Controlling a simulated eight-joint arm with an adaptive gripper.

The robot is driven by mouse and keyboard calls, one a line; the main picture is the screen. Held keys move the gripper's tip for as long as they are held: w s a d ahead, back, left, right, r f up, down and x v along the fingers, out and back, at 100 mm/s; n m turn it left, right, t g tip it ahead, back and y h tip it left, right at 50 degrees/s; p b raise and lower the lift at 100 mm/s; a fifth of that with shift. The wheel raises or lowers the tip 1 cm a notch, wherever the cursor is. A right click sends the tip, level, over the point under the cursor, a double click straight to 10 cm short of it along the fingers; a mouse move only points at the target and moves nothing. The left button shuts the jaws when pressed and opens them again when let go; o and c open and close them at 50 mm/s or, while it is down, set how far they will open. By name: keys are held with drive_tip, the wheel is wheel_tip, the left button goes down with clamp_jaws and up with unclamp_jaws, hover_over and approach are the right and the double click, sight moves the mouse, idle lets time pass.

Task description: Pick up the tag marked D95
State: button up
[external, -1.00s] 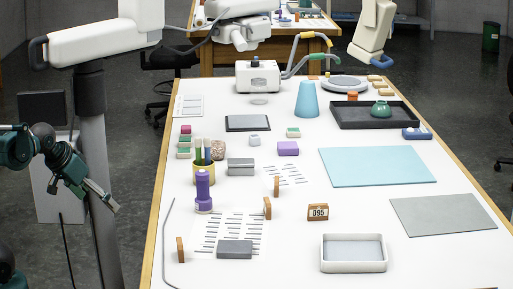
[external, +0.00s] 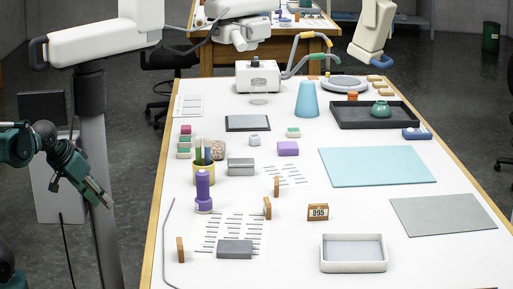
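The tag marked D95 (external: 318,212) is a small brown block with a pale label. It stands upright on the white table, right of centre, behind a white tray. Similar brown tags (external: 267,208) stand edge-on to its left, one (external: 277,186) farther back and one (external: 180,249) near the left edge; their faces cannot be read. My gripper (external: 104,199) hangs at the left, off the table's left edge and well apart from the tags. Its fingers are too small to tell whether they are open.
The white tray (external: 353,267) stands just in front of the D95 tag. A blue mat (external: 376,167) and a grey mat (external: 443,215) lie right.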

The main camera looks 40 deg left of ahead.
drive_tip(key=w+d+r+m+g+h+p, duration=0.1)
drive_tip(key=w+d+r+m+p, duration=0.1)
drive_tip(key=w+d+r+p, duration=0.65)
drive_tip(key=w+d+r+m+g+h+p, duration=0.1)
drive_tip(key=w+d+r+m+p, duration=0.3)
drive_tip(key=w+d, duration=0.75)
drive_tip(key=m+g+h+p, duration=0.1)
drive_tip(key=m+g+p, duration=0.15)
drive_tip(key=p, duration=0.65)
approach(318, 204)
drive_tip(key=f, duration=0.2)
drive_tip(key=shift+d+f+t, duration=0.25)
drive_tip(key=shift+d+t, duration=0.05)
drive_tip(key=shift+t, duration=0.05)
drive_tip(key=shift+w+f, duration=0.1)
drive_tip(key=shift+f, duration=0.05)
drive_tip(key=shift+x, duration=1.15)
drive_tip(key=shift+f, duration=0.15)
